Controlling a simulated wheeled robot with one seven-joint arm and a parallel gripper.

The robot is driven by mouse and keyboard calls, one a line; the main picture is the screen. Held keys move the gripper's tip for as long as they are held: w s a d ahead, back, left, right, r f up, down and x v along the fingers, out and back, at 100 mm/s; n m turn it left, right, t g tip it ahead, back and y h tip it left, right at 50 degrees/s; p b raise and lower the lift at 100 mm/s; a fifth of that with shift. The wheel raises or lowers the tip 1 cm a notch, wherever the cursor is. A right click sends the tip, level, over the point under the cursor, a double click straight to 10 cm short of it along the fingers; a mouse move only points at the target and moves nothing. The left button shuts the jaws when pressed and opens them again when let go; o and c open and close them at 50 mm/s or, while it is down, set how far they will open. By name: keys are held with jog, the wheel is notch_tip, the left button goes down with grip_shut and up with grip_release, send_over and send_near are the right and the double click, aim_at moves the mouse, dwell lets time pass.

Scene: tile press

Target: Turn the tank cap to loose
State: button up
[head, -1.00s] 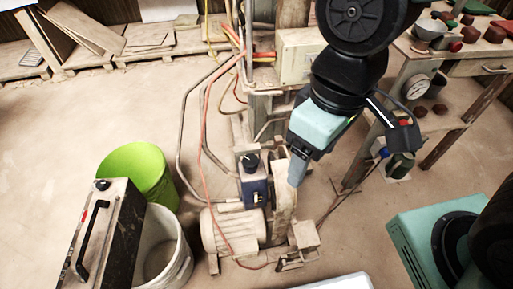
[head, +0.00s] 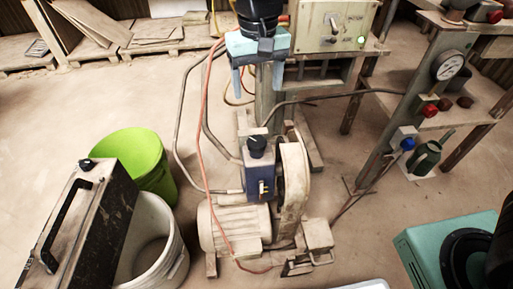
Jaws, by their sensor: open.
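A pale mark shows on the cap; whether the cap is tight or loose I cannot tell. My gripper (head: 257,93) points down above the cap, with its two blue-grey fingers apart and nothing between them. The fingertips are clear of the cap, with a gap in the picture. Nothing hides the cap.
The beige motor (head: 228,229) and belt guard (head: 293,185) stand close to the tank. An orange hose (head: 205,150) runs down on the left. A green bucket (head: 135,158) stands on open floor at left.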

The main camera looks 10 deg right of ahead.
jog(key=f, duration=0.1)
jog(key=b, duration=0.5)
send_near(257, 141)
notch_tip(257, 141, down, 9)
jog(key=shift+a+r, duration=0.15)
jog(key=shift+r, duration=0.05)
jog(key=c, duration=1)
